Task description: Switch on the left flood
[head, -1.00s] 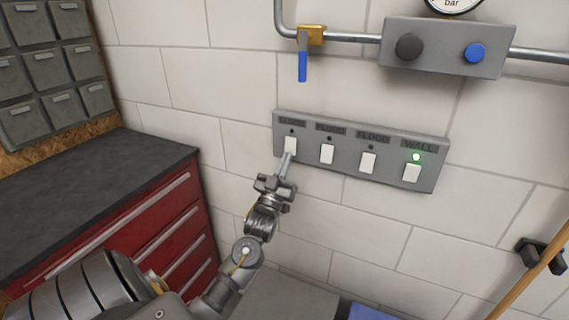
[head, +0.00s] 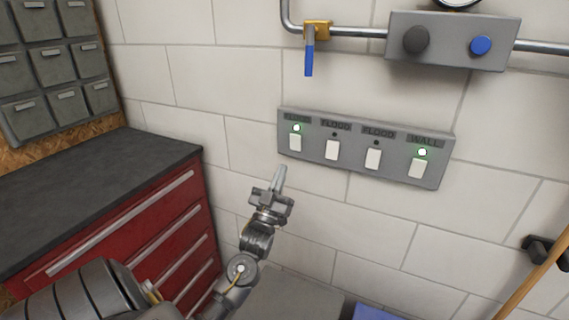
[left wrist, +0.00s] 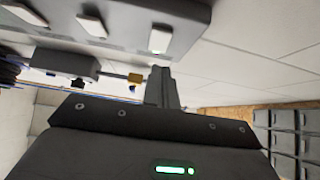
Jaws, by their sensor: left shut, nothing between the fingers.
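A grey switch panel (head: 400,174) on the wall holds a row of white rocker switches under dark labels. The leftmost switch (head: 295,143) has a lit green lamp (head: 297,128) above it. The two middle switches, labelled FLOOD, have dark lamps (head: 334,135). The right switch (head: 417,168), labelled WALL, has a lit green lamp (head: 422,152). My left gripper (head: 279,178) is shut and empty, below and left of the leftmost switch and apart from it. In the left wrist view its shut fingers (left wrist: 161,88) point toward the panel (left wrist: 120,25). My right gripper is not in view.
Above the panel run a pipe with a blue-handled valve (head: 309,57) and a grey box (head: 446,42) with two knobs. A red drawer cabinet (head: 130,235) with a dark top stands left. A wooden handle (head: 540,272) leans at the right.

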